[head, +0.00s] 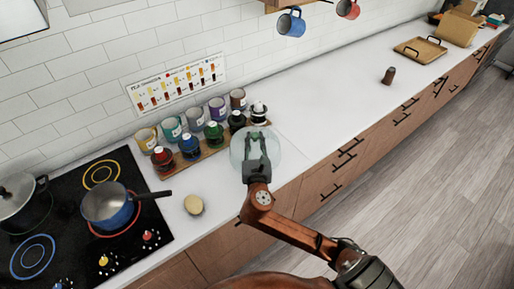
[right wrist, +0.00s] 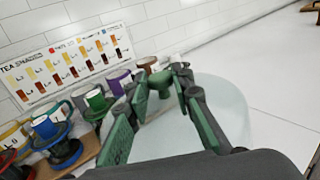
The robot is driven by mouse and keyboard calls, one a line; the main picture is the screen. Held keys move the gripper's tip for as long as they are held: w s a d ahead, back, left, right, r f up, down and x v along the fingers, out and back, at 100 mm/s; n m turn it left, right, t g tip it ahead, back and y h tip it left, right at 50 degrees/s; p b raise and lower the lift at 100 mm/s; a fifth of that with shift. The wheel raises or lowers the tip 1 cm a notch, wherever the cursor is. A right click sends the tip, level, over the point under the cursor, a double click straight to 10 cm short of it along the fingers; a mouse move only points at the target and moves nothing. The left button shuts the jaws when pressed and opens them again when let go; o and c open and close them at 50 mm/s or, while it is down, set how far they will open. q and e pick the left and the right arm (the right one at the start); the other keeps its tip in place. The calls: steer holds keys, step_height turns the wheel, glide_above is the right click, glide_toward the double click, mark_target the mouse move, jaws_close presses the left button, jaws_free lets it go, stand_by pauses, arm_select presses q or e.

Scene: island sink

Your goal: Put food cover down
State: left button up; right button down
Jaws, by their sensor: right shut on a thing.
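The food cover (head: 273,155) is a pale, see-through dome with a small green knob, at the middle of the head view. In the right wrist view, the food cover (right wrist: 228,108) fills the space behind and right of the fingers. My right gripper (head: 256,139) is above the dome, shut on the food cover by its knob (right wrist: 160,80). The dome overlaps the counter in the picture, near the right end of the tea rack; I cannot tell whether its rim touches the counter. My left gripper is not in view.
A wooden rack (head: 183,164) with several mugs and coloured jars stands left of the cover. A potato-like item (head: 194,204) lies by the stove (head: 35,222) with a blue pan (head: 108,207). A brown shaker (head: 388,75) stands farther right; the counter between is clear.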

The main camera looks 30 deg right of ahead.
mark_target(258, 145)
steer(key=shift+w+d+f, duration=0.1)
steer(key=shift+d+f, duration=0.2)
steer(key=shift+f, duration=0.1)
steer(key=f+b, duration=0.1)
steer(key=f, duration=0.1)
steer(key=d+f, duration=0.1)
steer(key=f, duration=0.1)
steer(key=shift+w+d+b, duration=0.1)
steer(key=shift+w+b, duration=0.1)
steer(key=shift+b, duration=0.2)
steer(key=shift+f, duration=0.3)
steer(key=shift+r, duration=0.15)
steer(key=c, duration=1.7)
jaws_free()
steer(key=shift+s+a, duration=0.2)
steer(key=p+v, duration=0.1)
steer(key=v, duration=1)
steer(key=shift+s+a, duration=0.15)
steer(key=shift+s, duration=0.1)
